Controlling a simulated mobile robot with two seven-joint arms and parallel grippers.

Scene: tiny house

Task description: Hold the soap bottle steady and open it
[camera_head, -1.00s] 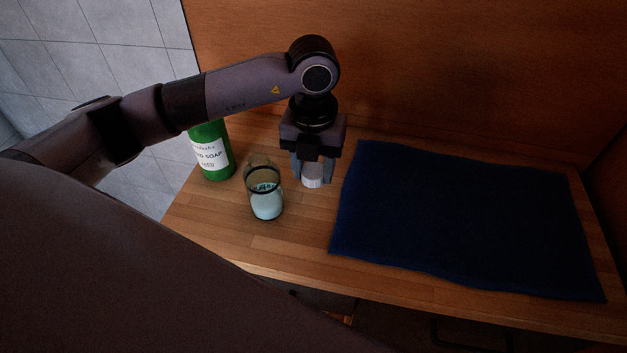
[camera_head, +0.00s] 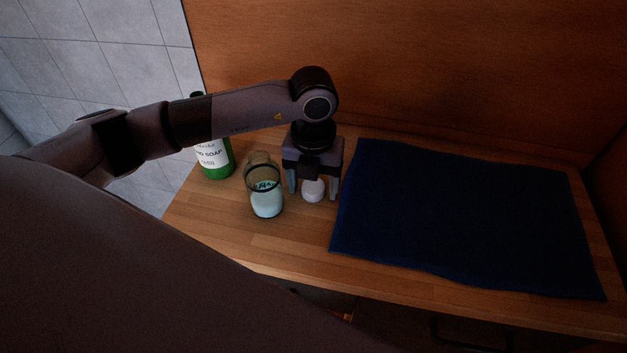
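The green soap bottle (camera_head: 216,171) stands at the left end of the counter, with a white label reading "SOAP". My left arm hides its upper part, except for a dark tip above the arm. A clear glass container (camera_head: 265,201) with pale teal liquid stands upright to its right; no lid shows on it. A small white cap (camera_head: 313,191) is at the counter, right of the glass. My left gripper (camera_head: 313,194) points down over the cap, its fingers open on either side with gaps visible. My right gripper is not in view.
A dark blue cloth (camera_head: 460,220) covers the right part of the wooden counter (camera_head: 270,245). A wooden panel (camera_head: 420,70) rises behind the counter. Bare wood shows in front of the glass and the cap.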

